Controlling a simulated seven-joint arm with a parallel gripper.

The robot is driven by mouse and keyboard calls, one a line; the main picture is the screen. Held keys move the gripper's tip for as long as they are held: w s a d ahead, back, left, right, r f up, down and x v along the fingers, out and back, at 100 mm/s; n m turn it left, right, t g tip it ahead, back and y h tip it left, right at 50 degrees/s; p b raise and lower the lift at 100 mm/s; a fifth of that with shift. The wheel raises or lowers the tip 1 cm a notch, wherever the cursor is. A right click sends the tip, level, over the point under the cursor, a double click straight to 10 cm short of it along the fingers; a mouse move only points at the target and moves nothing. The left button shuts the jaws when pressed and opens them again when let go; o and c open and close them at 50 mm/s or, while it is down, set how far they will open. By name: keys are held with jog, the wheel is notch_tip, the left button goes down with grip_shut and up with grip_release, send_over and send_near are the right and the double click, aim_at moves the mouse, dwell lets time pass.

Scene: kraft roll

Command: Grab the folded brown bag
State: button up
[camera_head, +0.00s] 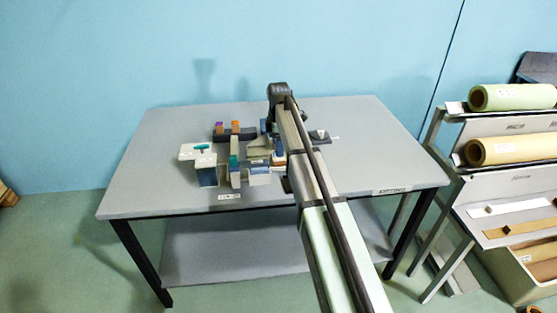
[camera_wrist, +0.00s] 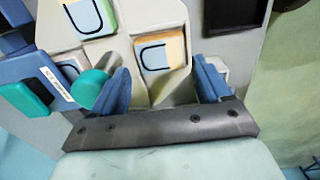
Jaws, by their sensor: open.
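In the wrist view, a small tan-orange folded piece with a pale face and a dark U-shaped handle line, which looks like the folded brown bag (camera_wrist: 163,52), lies on a cream surface. My gripper (camera_wrist: 161,66) is open, with one blue finger on each side of the lower part of this piece in the picture. I see no finger pressing on it, and its depth between them is unclear. In the head view my arm and the clutter hide most of the gripper, and I cannot make out the bag there.
A similar green-and-yellow piece (camera_wrist: 92,17) lies up and left. A teal cylinder (camera_wrist: 91,88) is close beside the left finger. The grey table (camera_head: 155,190) holds several small blocks and stands; its left side is clear. A rack of paper rolls (camera_head: 510,97) stands right.

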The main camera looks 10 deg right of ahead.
aim_at(278, 159)
notch_tip(278, 159, down, 4)
jog(key=shift+f, duration=0.25)
jog(key=c, duration=0.7)
jog(key=shift+r, duration=0.1)
